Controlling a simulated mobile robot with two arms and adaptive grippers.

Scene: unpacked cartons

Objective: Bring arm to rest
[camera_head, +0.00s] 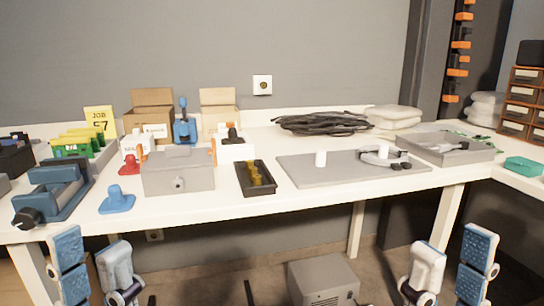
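My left gripper (91,246) is at the lower left, in front of the white table's front edge and low in the picture. Its two fingers, with blue pads, point up and stand apart with nothing between them. My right gripper (455,246) is at the lower right in a similar pose, also open and empty. Neither gripper appears to touch the table or anything on it. The arms behind the grippers are mostly out of the picture.
The white table (330,199) holds a grey box (178,172), a black tray (256,180), a grey board (345,174), a blue vise (55,190), open cartons (152,102) and black cables (322,123). A grey cabinet (322,281) stands below. Floor space between my grippers is partly free.

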